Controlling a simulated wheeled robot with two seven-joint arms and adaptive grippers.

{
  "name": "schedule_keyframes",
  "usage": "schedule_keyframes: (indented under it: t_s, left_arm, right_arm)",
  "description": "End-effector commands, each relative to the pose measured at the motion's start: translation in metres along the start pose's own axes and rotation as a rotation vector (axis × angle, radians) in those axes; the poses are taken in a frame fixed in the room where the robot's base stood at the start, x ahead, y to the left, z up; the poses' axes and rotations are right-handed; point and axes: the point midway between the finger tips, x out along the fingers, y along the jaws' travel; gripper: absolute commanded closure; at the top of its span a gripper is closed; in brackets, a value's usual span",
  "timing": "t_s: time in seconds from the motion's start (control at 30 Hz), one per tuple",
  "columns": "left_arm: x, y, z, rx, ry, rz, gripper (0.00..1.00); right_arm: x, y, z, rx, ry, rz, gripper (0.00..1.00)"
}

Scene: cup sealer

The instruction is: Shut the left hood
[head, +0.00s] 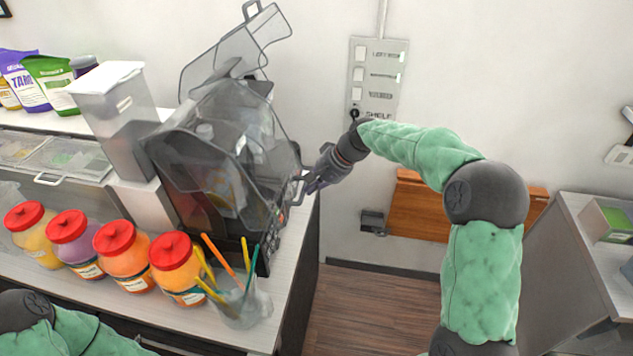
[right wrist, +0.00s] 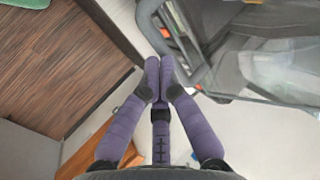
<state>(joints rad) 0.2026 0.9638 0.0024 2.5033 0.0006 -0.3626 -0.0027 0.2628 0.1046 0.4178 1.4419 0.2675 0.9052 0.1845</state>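The cup sealer (head: 264,220) is a dark machine on the counter, with two smoky see-through hoods. One hood (head: 215,140) is tilted over the front of the machine. Another clear hood (head: 240,45) stands raised behind and above it. I cannot tell for sure which one is the left hood. My right gripper (head: 312,184) is at the right edge of the front hood, by its handle. In the right wrist view its fingertips (right wrist: 160,68) are together beside the hood's clear edge (right wrist: 225,75), with nothing clearly between them. My left gripper is out of view.
Red-lidded jars (head: 123,250) and a clear cup of coloured straws (head: 240,300) stand in front of the machine. A white-lidded container (head: 115,105) stands to its left. A switch panel (head: 376,78) is on the wall behind. Open floor (head: 365,310) lies right of the counter.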

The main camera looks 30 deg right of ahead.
Motion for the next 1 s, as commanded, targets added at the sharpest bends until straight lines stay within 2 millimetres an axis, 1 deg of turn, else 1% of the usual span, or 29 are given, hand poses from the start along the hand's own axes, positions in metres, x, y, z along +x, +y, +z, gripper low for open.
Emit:
schedule_keyframes:
  t_s: [0.27,0.37,0.47,0.6,1.0]
  left_arm:
    - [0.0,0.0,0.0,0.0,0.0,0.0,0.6]
    - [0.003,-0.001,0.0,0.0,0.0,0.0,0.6]
    - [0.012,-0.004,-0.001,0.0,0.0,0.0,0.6]
    - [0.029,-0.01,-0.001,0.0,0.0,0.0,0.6]
    - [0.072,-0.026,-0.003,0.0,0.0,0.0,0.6]
  right_arm:
    - [0.001,0.0,0.0,0.0,-0.001,0.0,1.0]
    - [0.003,0.001,0.0,0.0,-0.001,-0.004,1.0]
    - [0.01,0.004,0.0,0.0,-0.002,-0.019,1.0]
    - [0.024,0.007,0.001,0.001,-0.004,-0.056,1.0]
    - [0.058,0.012,0.0,-0.001,-0.004,-0.162,1.0]
